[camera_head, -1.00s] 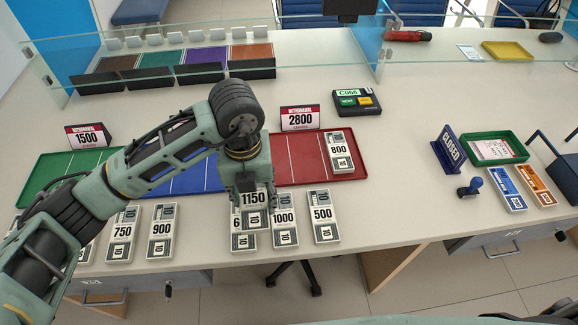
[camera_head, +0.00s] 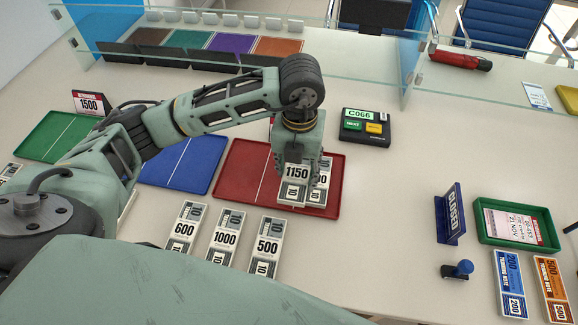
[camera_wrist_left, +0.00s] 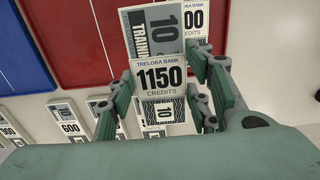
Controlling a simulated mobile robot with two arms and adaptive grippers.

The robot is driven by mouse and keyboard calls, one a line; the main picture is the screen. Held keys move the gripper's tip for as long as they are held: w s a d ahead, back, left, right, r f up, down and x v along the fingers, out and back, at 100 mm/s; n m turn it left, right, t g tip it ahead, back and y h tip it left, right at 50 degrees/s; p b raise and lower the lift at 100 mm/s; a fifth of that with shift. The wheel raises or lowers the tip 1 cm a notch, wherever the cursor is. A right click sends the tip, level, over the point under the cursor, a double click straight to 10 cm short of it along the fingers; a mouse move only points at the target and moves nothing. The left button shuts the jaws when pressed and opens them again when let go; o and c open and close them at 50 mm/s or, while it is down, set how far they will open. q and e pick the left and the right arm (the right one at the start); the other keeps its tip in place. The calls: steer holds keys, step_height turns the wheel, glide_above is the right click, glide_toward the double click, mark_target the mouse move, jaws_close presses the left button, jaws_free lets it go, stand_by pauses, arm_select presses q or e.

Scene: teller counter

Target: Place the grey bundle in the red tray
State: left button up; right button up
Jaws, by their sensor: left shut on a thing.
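My left gripper (camera_head: 298,172) is over the right part of the red tray (camera_head: 236,190). It is shut on the grey bundle labelled 1150 (camera_head: 295,170), which also shows between the fingers in the left wrist view (camera_wrist_left: 160,77). Another grey bundle (camera_head: 319,195) lies in the tray's right part, partly hidden behind the held one; its label is mostly covered. How high the held bundle is above the tray I cannot tell. My right gripper is not in view.
Grey bundles labelled 600 (camera_head: 183,228), 1000 (camera_head: 226,238) and 500 (camera_head: 268,246) lie on the counter in front of the trays. A blue tray (camera_head: 185,165) and a green tray (camera_head: 55,137) are to the left. A C066 device (camera_head: 365,126) stands behind right.

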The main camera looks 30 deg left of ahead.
arm_select(q)
steer(key=w+a+f, duration=0.2)
steer(key=a, duration=0.1)
steer(key=w+a+f+p, duration=0.1)
steer(key=a, duration=0.1)
steer(key=shift+w+a+f, duration=0.1)
steer(key=shift+a+f, duration=0.15)
steer(key=shift+f, duration=0.1)
steer(key=shift+w+a+f, duration=0.15)
steer(key=shift+a+f, duration=0.05)
steer(key=shift+f, duration=0.35)
step_height(320, 180, down, 3)
steer(key=shift+f+p, duration=0.2)
steer(key=shift+p, duration=0.4)
steer(key=shift+f, duration=0.1)
steer(key=o, duration=1.2)
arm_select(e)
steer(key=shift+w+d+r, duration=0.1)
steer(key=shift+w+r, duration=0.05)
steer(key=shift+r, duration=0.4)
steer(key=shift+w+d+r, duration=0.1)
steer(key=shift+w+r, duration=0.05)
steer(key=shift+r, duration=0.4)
